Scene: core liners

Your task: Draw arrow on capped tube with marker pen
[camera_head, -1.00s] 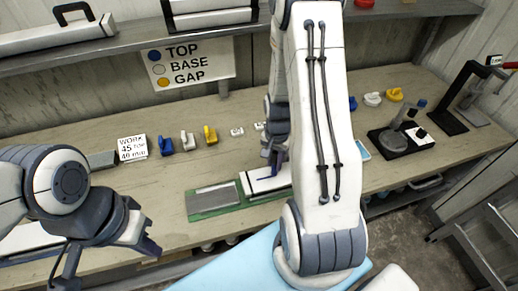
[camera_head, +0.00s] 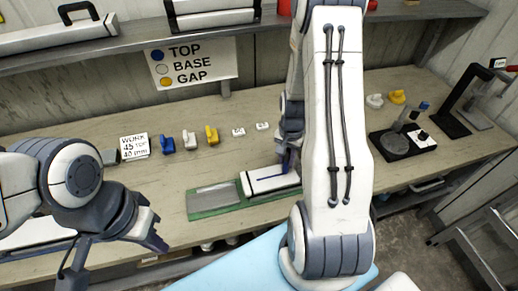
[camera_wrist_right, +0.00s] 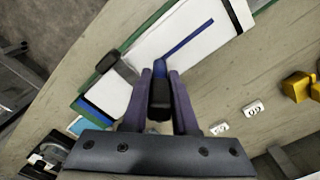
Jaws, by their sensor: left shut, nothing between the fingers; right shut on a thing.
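The white capped tube (camera_head: 262,184) lies on a green tray (camera_head: 205,213) in the middle of the bench. In the right wrist view, a straight blue line (camera_wrist_right: 188,38) runs along the white tube (camera_wrist_right: 150,52), with a dark band near one end. My right gripper (camera_head: 287,168) is shut on a dark marker pen with a blue part (camera_wrist_right: 158,92), pointing down at the tube by the line's end. I cannot tell whether its tip touches. No arrowhead shows on the line. My left gripper (camera_head: 158,243) is shut and empty near the bench's front edge.
Blue (camera_head: 167,145), white (camera_head: 189,140) and yellow (camera_head: 211,136) caps stand behind the tray, beside a work card (camera_head: 134,147). A sign (camera_head: 192,63) hangs above. A black stand (camera_head: 462,98) is at the right. My right arm hides part of the bench.

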